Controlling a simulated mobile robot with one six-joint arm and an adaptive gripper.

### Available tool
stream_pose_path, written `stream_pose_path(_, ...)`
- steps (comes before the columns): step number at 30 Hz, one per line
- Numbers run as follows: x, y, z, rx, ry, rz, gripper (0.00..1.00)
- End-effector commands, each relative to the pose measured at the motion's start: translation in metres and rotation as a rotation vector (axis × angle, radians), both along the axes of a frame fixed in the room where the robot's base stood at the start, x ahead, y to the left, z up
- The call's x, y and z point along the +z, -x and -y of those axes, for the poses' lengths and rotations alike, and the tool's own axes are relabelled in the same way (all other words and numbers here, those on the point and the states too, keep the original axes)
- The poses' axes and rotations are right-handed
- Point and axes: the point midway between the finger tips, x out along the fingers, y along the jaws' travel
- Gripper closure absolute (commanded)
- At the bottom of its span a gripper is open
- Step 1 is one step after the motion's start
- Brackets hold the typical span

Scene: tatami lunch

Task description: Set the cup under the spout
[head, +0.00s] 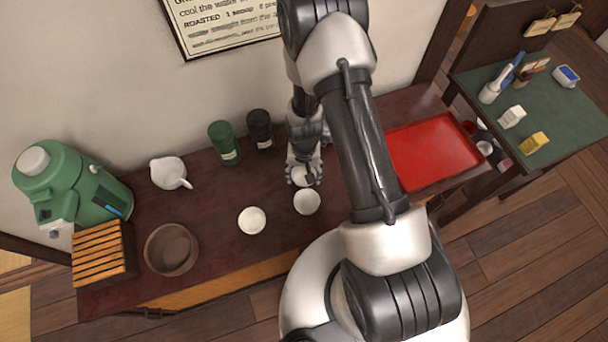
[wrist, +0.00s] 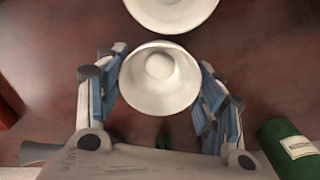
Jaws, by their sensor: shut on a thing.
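My gripper (head: 304,179) is at the middle of the dark red counter, pointing down. In the wrist view, my gripper (wrist: 160,88) has its fingers on both sides of a white cup (wrist: 160,85) and is shut on it. I cannot tell whether this cup is clear of the counter. A second white cup (head: 307,202) stands close in front of it; it also shows at the top of the wrist view (wrist: 172,12). A third white cup (head: 252,220) stands to the left. The green dispenser (head: 92,196) is at the far left, its spout end by a slatted wooden stand (head: 100,255).
A white pitcher (head: 168,172), a brown bowl (head: 171,250), a green canister (head: 224,145) and a black canister (head: 260,131) stand between my gripper and the dispenser or nearby. A red tray (head: 433,150) lies to the right. Bare counter shows between bowl and cups.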

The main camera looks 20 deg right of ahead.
Motion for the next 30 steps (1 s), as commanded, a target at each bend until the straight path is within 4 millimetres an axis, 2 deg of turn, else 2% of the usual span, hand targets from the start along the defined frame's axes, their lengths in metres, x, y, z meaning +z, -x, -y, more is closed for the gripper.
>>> stream_pose_path(2, -0.009, -0.0002, 0.0, 0.0, 0.0, 0.001, 0.64)
stream_pose_path(13, -0.0126, -0.0005, 0.0, 0.0, 0.0, 0.001, 0.64)
stream_pose_path(14, -0.0121, -0.0003, 0.0, 0.0, 0.0, 0.001, 0.37)
stream_pose_path(15, -0.0115, -0.0003, 0.0, 0.0, 0.0, 0.001, 0.34)
stream_pose_path(22, -0.0111, -0.0003, 0.0, 0.001, 0.0, 0.001, 0.19)
stream_pose_path(30, -0.0111, -0.0003, 0.0, 0.001, 0.0, 0.001, 0.18)
